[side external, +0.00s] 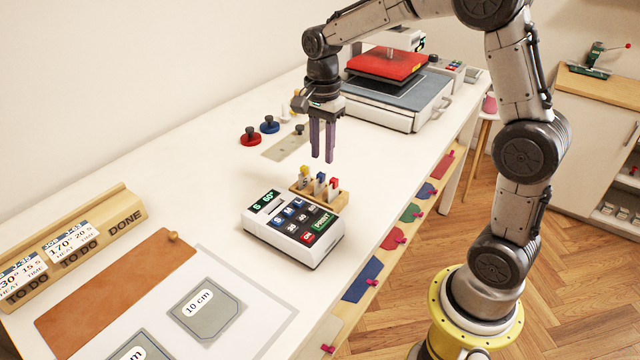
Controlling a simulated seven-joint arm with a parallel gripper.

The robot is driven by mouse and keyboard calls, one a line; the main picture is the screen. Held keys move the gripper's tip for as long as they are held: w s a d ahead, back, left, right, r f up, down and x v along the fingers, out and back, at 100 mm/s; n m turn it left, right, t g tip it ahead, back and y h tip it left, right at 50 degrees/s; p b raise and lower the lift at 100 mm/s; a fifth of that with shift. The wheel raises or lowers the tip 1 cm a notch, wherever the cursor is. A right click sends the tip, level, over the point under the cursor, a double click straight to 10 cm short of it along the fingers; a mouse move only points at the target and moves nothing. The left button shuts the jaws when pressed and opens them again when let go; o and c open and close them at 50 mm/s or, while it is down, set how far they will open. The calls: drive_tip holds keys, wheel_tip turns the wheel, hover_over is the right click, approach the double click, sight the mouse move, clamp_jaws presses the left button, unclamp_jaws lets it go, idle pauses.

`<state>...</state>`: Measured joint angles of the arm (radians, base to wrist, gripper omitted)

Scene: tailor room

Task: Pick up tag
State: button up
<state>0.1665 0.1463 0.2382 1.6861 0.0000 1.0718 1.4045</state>
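My gripper (322,158) points straight down above the white table. Its two purple-grey fingers stand apart with an empty gap between them. No piece marked clearly as the tag can be told from this view. A small wooden rack (318,194) below the fingers holds a yellow-topped piece (304,174), a blue-topped piece (320,179) and a red-topped piece (334,184). The fingertips are above the rack and do not appear to touch it. A white keypad device (293,228) with a PRINT key stands in front of the rack.
A heat press (395,90) stands at the back. Red (250,137) and blue (270,125) knobbed discs are left of the gripper. A wooden card rail (75,245), brown leather strip (115,290) and grey 10 cm template (206,307) lie at front left. Coloured pieces hang along the table's edge.

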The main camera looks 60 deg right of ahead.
sight(321, 174)
drive_tip(key=shift+a+f, duration=0.2)
drive_tip(key=shift+f, duration=3.1)
clamp_jaws()
